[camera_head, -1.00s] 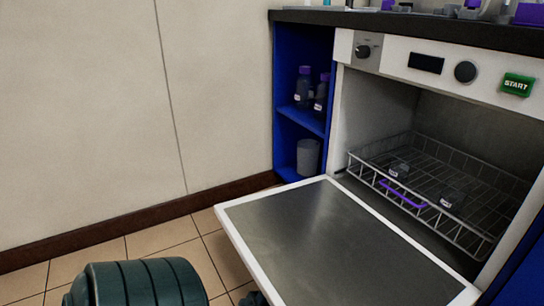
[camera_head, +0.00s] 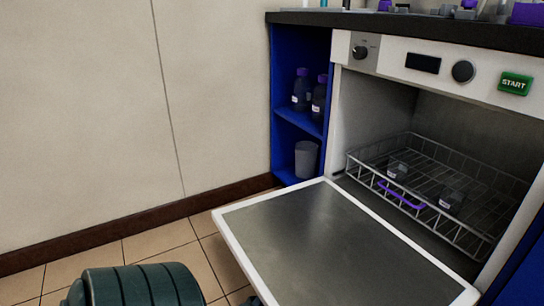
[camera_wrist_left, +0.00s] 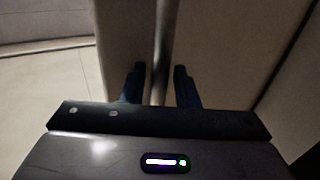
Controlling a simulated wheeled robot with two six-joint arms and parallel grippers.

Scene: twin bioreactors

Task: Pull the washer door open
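The washer door (camera_head: 335,240) is hinged down and lies open, roughly level, in front of the washer (camera_head: 345,110). Its steel inner face points up. In the left wrist view my left gripper (camera_wrist_left: 159,84) has its two dark fingers apart, with a greyish bar-like strip (camera_wrist_left: 163,45) running between them. I cannot tell whether this strip is the door's handle, or whether the fingers touch it. In the head view the left gripper is out of sight beyond the bottom edge and door. My right gripper is in neither view.
A wire rack (camera_head: 460,215) with a purple handle (camera_head: 402,197) and small clear vessels sits inside the washer. A blue shelf unit (camera_head: 290,150) with dark bottles and a grey cup (camera_head: 306,158) stands left of it. The tiled floor (camera_head: 165,240) by the wall is clear.

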